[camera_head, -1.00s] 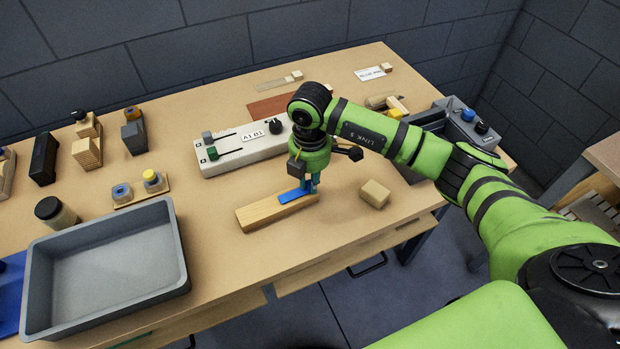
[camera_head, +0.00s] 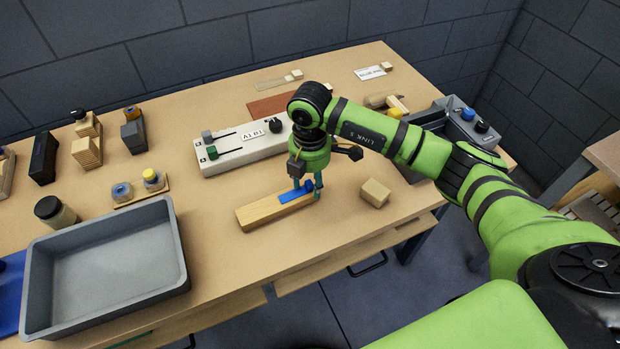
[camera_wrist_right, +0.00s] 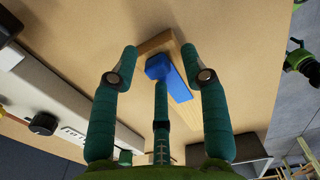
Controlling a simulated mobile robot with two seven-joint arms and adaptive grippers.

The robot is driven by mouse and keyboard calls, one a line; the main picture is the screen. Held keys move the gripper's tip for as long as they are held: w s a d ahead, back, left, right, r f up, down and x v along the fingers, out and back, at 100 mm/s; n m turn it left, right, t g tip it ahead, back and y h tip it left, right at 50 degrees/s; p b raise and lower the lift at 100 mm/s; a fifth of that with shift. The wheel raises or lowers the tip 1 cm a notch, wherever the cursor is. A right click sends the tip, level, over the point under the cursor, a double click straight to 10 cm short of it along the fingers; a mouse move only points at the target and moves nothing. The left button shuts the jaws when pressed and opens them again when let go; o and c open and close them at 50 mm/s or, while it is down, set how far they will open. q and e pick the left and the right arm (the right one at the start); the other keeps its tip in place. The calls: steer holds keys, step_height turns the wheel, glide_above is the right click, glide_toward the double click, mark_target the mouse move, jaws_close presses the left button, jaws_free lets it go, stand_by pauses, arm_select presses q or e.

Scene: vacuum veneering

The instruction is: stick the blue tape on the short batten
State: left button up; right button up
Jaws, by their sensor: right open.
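The short wooden batten (camera_head: 257,215) lies on the bench in front of the control box. The blue tape (camera_head: 292,197) lies along the top of its right end. The wrist view shows the tape strip (camera_wrist_right: 179,87) on the batten (camera_wrist_right: 205,122), with a thicker blue piece (camera_wrist_right: 157,68) at one end. My right gripper (camera_head: 308,190) is open, with its fingers spread around that end of the tape. In the wrist view the fingertips (camera_wrist_right: 160,62) stand apart from the blue piece. My left gripper is not in view.
A small wooden block (camera_head: 375,193) sits just right of the batten. A control box (camera_head: 240,149) with knobs stands behind. A grey tray (camera_head: 181,249) and a jar (camera_head: 56,212) are at the left. The bench front edge is close to the batten.

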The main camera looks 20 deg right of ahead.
mark_target(310, 184)
step_height(310, 184, up, 12)
stand_by(0.4)
steer(key=shift+f, duration=0.1)
